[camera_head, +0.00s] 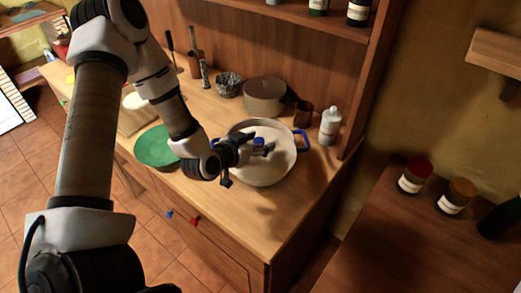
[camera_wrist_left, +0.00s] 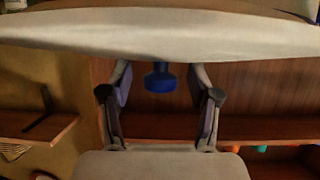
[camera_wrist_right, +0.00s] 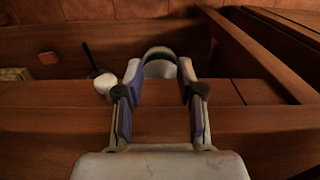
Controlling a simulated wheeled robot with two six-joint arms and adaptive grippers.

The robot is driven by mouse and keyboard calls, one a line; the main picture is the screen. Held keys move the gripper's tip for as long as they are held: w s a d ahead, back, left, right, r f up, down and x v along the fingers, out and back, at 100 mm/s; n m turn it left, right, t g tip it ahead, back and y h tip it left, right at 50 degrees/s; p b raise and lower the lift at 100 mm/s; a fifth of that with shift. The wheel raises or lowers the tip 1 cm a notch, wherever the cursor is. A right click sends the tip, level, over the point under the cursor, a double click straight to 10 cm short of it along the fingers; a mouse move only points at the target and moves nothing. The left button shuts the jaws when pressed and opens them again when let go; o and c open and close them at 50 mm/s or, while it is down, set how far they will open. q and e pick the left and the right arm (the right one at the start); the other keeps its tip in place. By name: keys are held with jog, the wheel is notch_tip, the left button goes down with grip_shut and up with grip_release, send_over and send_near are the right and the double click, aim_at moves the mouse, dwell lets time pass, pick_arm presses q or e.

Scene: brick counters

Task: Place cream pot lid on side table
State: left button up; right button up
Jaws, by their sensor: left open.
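The cream pot lid (camera_head: 284,162) with its blue knob (camera_head: 259,141) sits on the blue-handled pot on the wooden counter. My left gripper (camera_head: 246,160) is open at the lid and partly hides it. In the left wrist view the pale lid (camera_wrist_left: 160,35) fills the top, and the blue knob (camera_wrist_left: 160,80) shows between the open fingers without visible grip. My right gripper (camera_wrist_right: 159,88) is open and empty over wooden furniture. A dark wooden table (camera_head: 400,250), probably the side table, stands at the lower right in the head view.
A brown pot (camera_head: 264,97), a brown cup (camera_head: 303,113) and a white bottle (camera_head: 330,126) stand close behind the lid. A green plate (camera_head: 156,147) lies to its left. Red-lidded (camera_head: 414,176) and orange-lidded (camera_head: 456,196) jars stand on the right table; its front is clear.

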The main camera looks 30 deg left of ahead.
pick_arm(q)
jog(key=shift+w+d+f, duration=0.1)
jog(key=shift+w, duration=0.2)
jog(key=shift+s, duration=0.3)
jog(key=c, duration=1)
grip_shut()
jog(key=shift+w+r, duration=0.1)
jog(key=shift+r, duration=0.1)
